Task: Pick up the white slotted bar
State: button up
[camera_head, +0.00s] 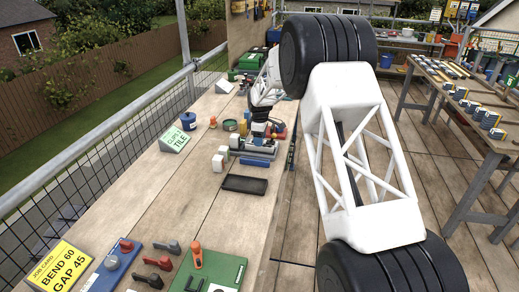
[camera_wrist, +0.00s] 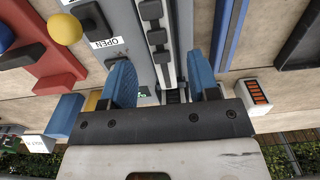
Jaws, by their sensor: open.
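My gripper (camera_wrist: 160,66) is open, with its two blue-padded fingers apart in the wrist view. A pale slotted bar (camera_wrist: 172,30) with a row of dark blocks or slots along it runs between the fingers. In the head view my gripper (camera_head: 259,128) is over the grey fixture (camera_head: 262,146) on the bench; the bar cannot be made out there.
A grey plate with an OPEN label (camera_wrist: 105,44), a red block with a yellow knob (camera_wrist: 64,29) and a blue rail (camera_wrist: 236,30) lie around the fingers. In the head view a black tray (camera_head: 245,184) lies in front of the fixture. The bench left of it has free room.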

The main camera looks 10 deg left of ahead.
jog(key=shift+s+f, duration=0.1)
jog(key=shift+f, duration=1.65)
grip_shut()
jog(key=shift+r, duration=0.1)
jog(key=shift+r, duration=0.7)
notch_tip(320, 180, up, 2)
jog(key=shift+r, duration=0.1)
jog(key=s+d, duration=0.3)
jog(key=s, duration=0.4)
jog(key=s+d+r, duration=0.1)
jog(key=s+d, duration=0.2)
jog(key=s, duration=0.4)
jog(key=shift+s+d, duration=0.15)
jog(key=shift+s, duration=0.15)
jog(key=shift+r, duration=0.1)
jog(key=shift+s, duration=0.1)
